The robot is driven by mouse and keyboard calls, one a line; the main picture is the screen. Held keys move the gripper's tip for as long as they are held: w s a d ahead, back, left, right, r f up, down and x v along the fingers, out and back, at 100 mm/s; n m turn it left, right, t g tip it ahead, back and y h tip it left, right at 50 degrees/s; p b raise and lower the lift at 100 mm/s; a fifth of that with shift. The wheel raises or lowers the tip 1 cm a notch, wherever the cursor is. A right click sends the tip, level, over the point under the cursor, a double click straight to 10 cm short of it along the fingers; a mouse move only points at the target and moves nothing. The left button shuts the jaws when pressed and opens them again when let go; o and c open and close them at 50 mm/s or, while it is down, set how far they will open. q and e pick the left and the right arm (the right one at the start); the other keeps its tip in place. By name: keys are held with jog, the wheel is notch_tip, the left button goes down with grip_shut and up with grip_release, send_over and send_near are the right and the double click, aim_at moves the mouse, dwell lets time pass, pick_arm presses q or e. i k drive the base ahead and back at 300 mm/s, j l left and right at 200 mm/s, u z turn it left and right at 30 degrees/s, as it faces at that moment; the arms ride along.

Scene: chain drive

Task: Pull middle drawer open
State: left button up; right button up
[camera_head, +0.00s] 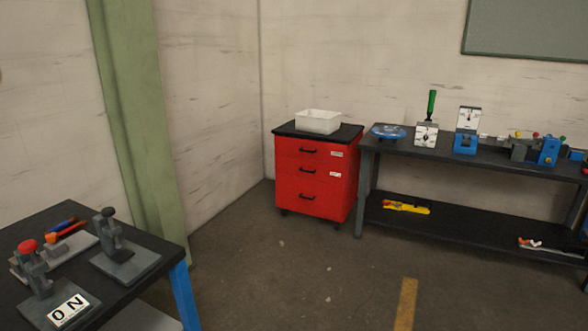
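A red drawer cabinet (339,186) with a black top stands on the floor in the corner, well away from me. It has three drawers, each with a dark handle, and all look shut. Neither of my grippers is in view.
A white bin (318,121) sits on the cabinet. A workbench (400,151) with several devices stands directly right of it. A table (140,241) with clamp-like devices is at the near left. The floor (270,265) before the cabinet is clear.

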aim_at(321, 171)
jog(key=i+l+z, duration=0.2)
jog(key=i, duration=0.5)
jog(key=i+j+z, duration=0.1)
jog(key=i+z, duration=0.15)
jog(key=i, duration=0.4)
jog(key=i+j+z, duration=0.2)
jog(key=i, duration=0.5)
jog(key=i+u, duration=0.3)
jog(key=i, duration=0.2)
jog(key=i+u, duration=0.35)
jog(key=i, duration=0.15)
jog(key=i+l+u, duration=0.3)
jog(key=i, duration=0.15)
jog(key=i+u, duration=0.2)
jog(key=i, duration=0.5)
jog(key=i+l+u, duration=0.2)
jog(key=i, duration=0.5)
